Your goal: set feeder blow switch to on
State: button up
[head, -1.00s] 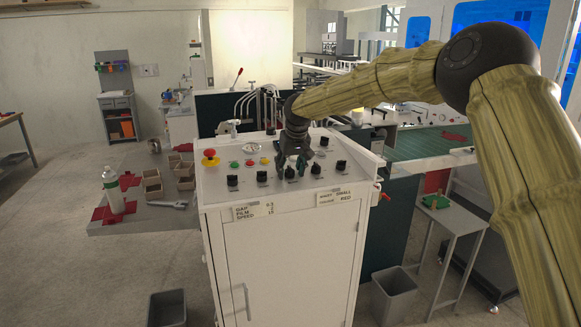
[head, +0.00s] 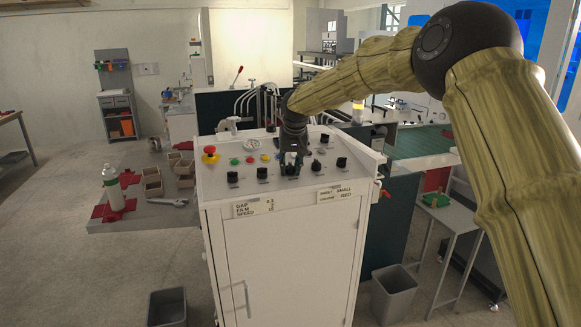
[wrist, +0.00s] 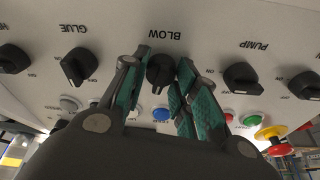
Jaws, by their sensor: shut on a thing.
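The blow switch is a black rotary knob (wrist: 160,72) on the white panel, under the upside-down label BLOW in the wrist view. My gripper (wrist: 165,66) has a green-padded finger on each side of this knob and is shut on it. In the head view my gripper (head: 291,160) points down at the front row of knobs on the sloped panel top, and its fingers partly hide the blow knob. The small ON/OFF marks around the knob are mostly covered, so I cannot tell its setting.
The PUMP knob (wrist: 240,77) and the GLUE knob (wrist: 78,66) flank the blow knob closely. Coloured push buttons and a red emergency stop (head: 210,153) lie behind the knob row. The white cabinet (head: 285,265) carries the panel. A grey bin (head: 394,290) stands on the floor at right.

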jog(key=shift+m, duration=0.3)
jog(key=o, duration=1)
jog(key=shift+r, duration=0.1)
jog(key=a+v, duration=0.1)
jog(key=v, duration=1)
jog(key=shift+s+d+r, duration=0.2)
jog(key=shift+d+r, duration=0.15)
jog(key=shift+d, duration=0.15)
